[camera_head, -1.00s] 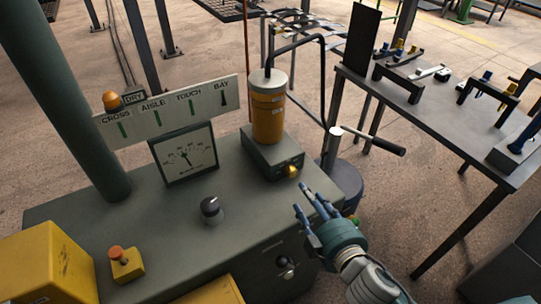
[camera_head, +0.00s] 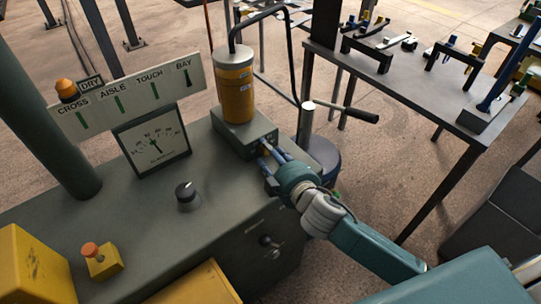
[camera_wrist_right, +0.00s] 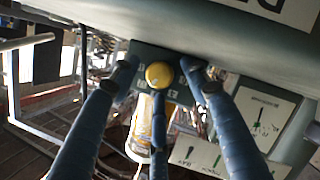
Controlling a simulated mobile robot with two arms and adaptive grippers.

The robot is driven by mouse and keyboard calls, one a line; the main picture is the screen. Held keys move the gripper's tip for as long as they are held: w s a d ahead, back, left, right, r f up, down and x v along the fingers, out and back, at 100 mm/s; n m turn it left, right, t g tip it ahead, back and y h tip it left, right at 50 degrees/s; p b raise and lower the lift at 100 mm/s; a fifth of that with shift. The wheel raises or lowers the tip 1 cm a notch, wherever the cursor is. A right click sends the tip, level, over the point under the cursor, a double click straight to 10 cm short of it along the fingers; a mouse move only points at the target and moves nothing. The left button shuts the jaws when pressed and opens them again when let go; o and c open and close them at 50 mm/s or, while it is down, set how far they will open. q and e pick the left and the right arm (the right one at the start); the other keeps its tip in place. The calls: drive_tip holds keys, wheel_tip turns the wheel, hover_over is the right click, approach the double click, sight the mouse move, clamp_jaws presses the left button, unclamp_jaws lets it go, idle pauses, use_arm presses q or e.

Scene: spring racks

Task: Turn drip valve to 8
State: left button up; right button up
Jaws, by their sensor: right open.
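A round yellow knob (camera_wrist_right: 159,75), which looks like the drip valve, sits on the front of a small grey box (camera_head: 233,134) under an amber cylinder (camera_head: 236,95). My fingers hide the knob in the head view. My right gripper (camera_head: 268,158) is open, its blue fingers at the box front. In the right wrist view, the right gripper (camera_wrist_right: 158,88) has fingertips on either side of the knob and a third finger just below it. I cannot tell whether they touch it. No scale number can be read at the knob. My left gripper is not in view.
The grey bench carries a dial gauge (camera_head: 153,142), a black pointer knob (camera_head: 187,196) and an orange button (camera_head: 102,260). A labelled sign (camera_head: 127,97) stands behind. A lever (camera_head: 345,110) on a post is right of the box. A dark table (camera_head: 420,85) stands further right.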

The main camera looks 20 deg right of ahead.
drive_tip(key=c, duration=1.1)
drive_tip(key=m+p, duration=0.1)
drive_tip(key=p, duration=0.1)
drive_tip(key=m+y+p, duration=0.1)
drive_tip(key=p, duration=0.1)
drive_tip(key=m+g+p, duration=0.1)
drive_tip(key=p, duration=0.1)
drive_tip(key=shift+d+r+m+y, duration=0.2)
drive_tip(key=shift+d+m+y, duration=0.1)
drive_tip(key=shift+y, duration=0.1)
drive_tip(key=shift+f+m+g+y+p, duration=0.1)
drive_tip(key=shift+m+g+y+p, duration=0.2)
drive_tip(key=shift+m+y+p, duration=0.55)
drive_tip(key=shift+d+f+m+p, duration=0.15)
drive_tip(key=shift+m+p, duration=0.3)
drive_tip(key=shift+m, duration=0.3)
drive_tip(key=shift+f+m+g+y+b, duration=0.15)
drive_tip(key=shift+m+g+y+b, duration=0.15)
drive_tip(key=shift+m+y+b, duration=0.3)
drive_tip(key=shift+d+m+y+b, duration=0.1)
drive_tip(key=shift+m+y+b, duration=0.4)
drive_tip(key=shift+m, duration=0.3)
